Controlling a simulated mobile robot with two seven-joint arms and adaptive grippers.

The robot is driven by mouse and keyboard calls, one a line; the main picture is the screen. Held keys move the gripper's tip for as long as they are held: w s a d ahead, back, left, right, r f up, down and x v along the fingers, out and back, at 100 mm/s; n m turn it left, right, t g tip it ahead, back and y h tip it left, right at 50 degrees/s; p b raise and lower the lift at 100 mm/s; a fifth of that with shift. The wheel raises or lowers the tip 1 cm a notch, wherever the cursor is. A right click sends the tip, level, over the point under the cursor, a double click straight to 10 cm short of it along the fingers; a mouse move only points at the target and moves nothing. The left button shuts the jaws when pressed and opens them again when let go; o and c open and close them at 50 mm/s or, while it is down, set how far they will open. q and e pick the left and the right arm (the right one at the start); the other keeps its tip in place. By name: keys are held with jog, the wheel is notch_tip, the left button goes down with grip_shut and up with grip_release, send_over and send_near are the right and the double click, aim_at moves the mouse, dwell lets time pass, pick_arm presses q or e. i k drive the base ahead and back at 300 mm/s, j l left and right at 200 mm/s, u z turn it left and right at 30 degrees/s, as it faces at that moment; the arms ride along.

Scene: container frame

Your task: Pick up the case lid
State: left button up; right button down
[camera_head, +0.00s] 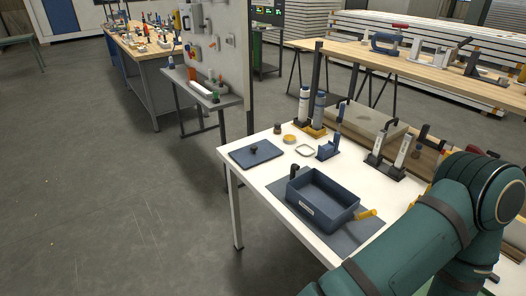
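The case lid (268,156) is a flat dark blue plate with a small black knob on top. It lies flat on the left end of the white table, apart from the case. The open dark blue case (316,211), with a pale label on its front, stands on a grey mat (361,231) to the right of the lid. Its inside looks empty. A green arm link of mine fills the lower right and hides the table's right part. Neither gripper shows in the picture, and nothing touches the lid.
A yellow-handled item (367,214) lies beside the case. Open floor lies left.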

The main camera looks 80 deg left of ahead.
aim_at(248, 156)
jog(key=u, duration=2.8)
jog(key=z, duration=0.45)
jog(key=i+j+z, duration=0.1)
jog(key=z, duration=0.3)
jog(key=j+z, duration=0.35)
jog(key=i+j+z, duration=0.1)
jog(key=z, duration=0.3)
jog(key=j+z, duration=0.25)
jog(key=j, duration=0.25)
jog(key=j+z, duration=0.25)
jog(key=j, duration=0.25)
jog(key=k+j+z, duration=0.1)
jog(key=j, duration=0.4)
jog(key=k+j+z, duration=0.1)
jog(key=j, duration=0.35)
